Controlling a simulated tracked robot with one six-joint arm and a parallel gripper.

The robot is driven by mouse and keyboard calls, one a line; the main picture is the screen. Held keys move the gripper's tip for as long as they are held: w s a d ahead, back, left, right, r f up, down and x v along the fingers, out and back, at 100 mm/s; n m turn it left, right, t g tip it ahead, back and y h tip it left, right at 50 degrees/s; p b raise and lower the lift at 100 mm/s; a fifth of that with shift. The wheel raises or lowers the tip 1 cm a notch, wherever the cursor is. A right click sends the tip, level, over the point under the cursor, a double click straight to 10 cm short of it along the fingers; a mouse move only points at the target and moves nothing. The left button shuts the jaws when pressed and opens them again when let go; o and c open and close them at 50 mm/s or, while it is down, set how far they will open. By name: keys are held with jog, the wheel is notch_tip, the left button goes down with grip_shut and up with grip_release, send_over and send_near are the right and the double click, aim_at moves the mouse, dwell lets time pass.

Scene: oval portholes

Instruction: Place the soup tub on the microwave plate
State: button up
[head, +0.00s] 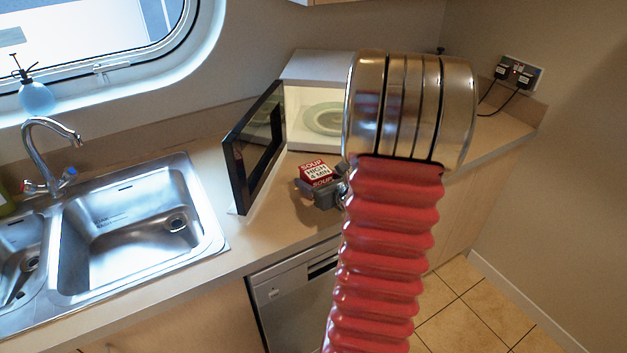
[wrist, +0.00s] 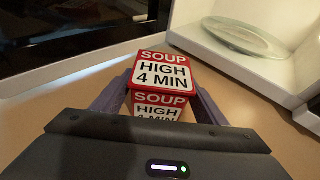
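The soup tub (head: 314,168) is a small red and white box marked "SOUP HIGH 4 MIN", low over the counter in front of the open microwave. In the wrist view the tub (wrist: 162,72) stands upright between the fingers of my gripper (wrist: 160,100), which appear to touch both its sides. I cannot tell if its base touches the counter. In the head view my gripper (head: 328,192) is partly hidden by my arm. The glass microwave plate (head: 325,118) lies inside the lit microwave (head: 318,66); the plate also shows in the wrist view (wrist: 243,38), bare.
The microwave's dark door (head: 257,147) stands open at the left of the opening. A steel sink (head: 135,235) with a tap (head: 48,155) lies farther left. A wall socket (head: 520,74) with plugs is at the right. The counter between sink and door is clear.

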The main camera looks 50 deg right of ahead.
jog(key=shift+o, duration=0.6)
jog(key=shift+r, duration=0.1)
jog(key=shift+s+a+r, duration=0.15)
jog(key=shift+s+r, duration=0.05)
jog(key=shift+s, duration=0.3)
jog(key=v, duration=1)
jog(key=shift+s+a+r, duration=0.15)
jog(key=shift+s+r, duration=0.05)
jog(key=shift+s, duration=0.2)
